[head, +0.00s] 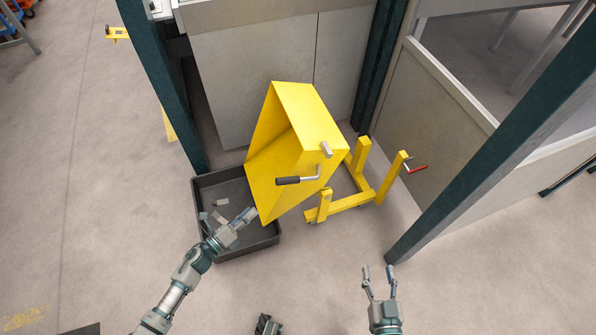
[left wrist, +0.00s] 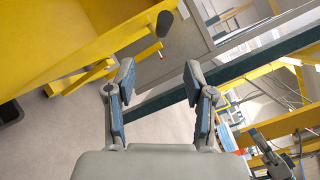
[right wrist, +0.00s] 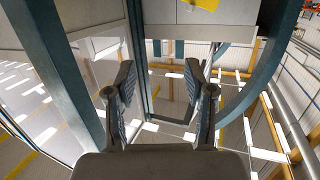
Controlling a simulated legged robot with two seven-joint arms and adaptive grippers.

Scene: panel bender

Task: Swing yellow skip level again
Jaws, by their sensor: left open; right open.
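The yellow skip (head: 280,150) is tipped steeply to the left on its yellow frame (head: 350,200), its lower lip over a black tray (head: 262,238). A handle with a black grip (head: 288,181) sticks out from its near side. My left gripper (head: 248,216) is open and empty, over the tray close to the skip's lower edge. The left wrist view shows the skip's yellow wall (left wrist: 60,40) and the black grip end (left wrist: 164,23) beyond the open fingers. My right gripper (head: 378,272) is open and empty, near the foot of the right post.
Some small grey pieces (head: 221,202) lie in the tray. A red-handled lever (head: 416,169) sits on the frame's right side. Dark green posts (head: 500,150) stand left and right, with grey panels (head: 250,75) behind.

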